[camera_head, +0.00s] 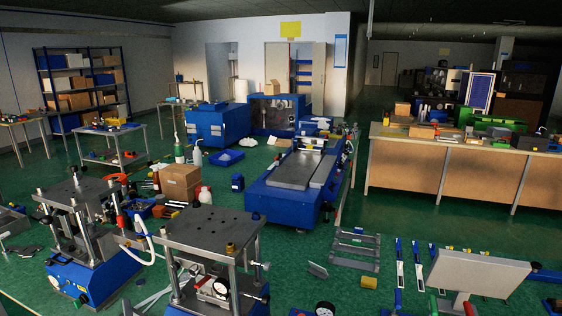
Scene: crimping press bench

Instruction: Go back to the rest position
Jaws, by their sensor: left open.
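My left gripper shows only poorly in the head view, and I cannot pick its fingers out from the metal parts at the lower left. It is open, and I see nothing held. My right gripper is not in view. Two crimping presses with grey top plates and blue bases stand in the foreground, one at the left (82,192) and one nearer the middle (209,229). A gauge shows on the front of the nearer press.
A blue machine (281,205) stands mid-room, with cardboard boxes (180,181) to its left. A grey monitor (478,273) is at lower right, near several blue-handled tools. A long workbench (405,170) stands at right, shelving (45,75) at back left. Green floor between is partly clear.

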